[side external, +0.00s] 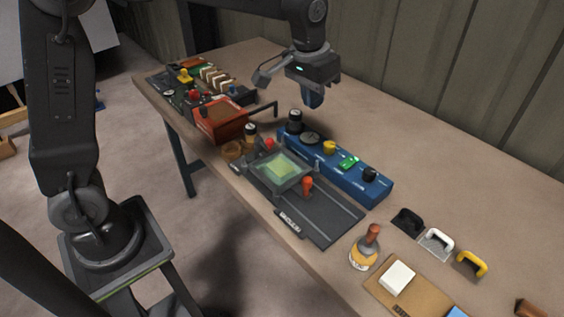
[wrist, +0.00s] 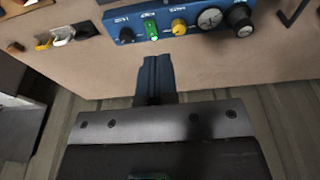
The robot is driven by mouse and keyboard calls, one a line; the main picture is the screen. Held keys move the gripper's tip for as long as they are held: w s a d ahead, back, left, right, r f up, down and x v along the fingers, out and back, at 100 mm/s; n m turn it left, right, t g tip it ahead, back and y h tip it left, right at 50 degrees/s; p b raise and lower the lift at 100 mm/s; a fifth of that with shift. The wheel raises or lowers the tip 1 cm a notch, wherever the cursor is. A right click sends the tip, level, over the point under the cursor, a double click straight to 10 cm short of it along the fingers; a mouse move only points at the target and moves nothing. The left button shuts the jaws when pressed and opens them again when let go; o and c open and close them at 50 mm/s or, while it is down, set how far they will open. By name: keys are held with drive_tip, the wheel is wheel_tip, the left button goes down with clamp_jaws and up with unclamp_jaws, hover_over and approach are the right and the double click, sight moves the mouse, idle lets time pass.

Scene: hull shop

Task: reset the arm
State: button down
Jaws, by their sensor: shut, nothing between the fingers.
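My gripper (side external: 313,99) hangs above the bench behind the blue control box, with its fingers pointing down. In the wrist view the two fingers of my gripper (wrist: 154,62) lie together, shut, with nothing between them. The gripper is apart from everything on the bench. The blue control box (side external: 351,183) has a yellow knob, a green switch, dark knobs and a round gauge. It also shows at the top of the wrist view (wrist: 196,29).
A dark tray (side external: 318,226) with a green-screened unit (side external: 276,168) stands in front of the box. A red box (side external: 221,123) is to the left. A brown-capped bottle (side external: 365,250) and several handles, including a yellow one (side external: 472,264), are at the right. The bench's back strip is clear.

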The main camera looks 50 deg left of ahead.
drive_tip(key=s+a+t, duration=0.1)
drive_tip(key=s+a, duration=0.1)
drive_tip(key=s, duration=1)
drive_tip(key=s+a+r+t, duration=0.1)
drive_tip(key=s+a+t, duration=0.1)
drive_tip(key=s, duration=0.9)
drive_tip(key=shift+s+a+r+t, duration=0.2)
drive_tip(key=shift+s+a+t, duration=0.05)
drive_tip(key=shift+s+t, duration=0.1)
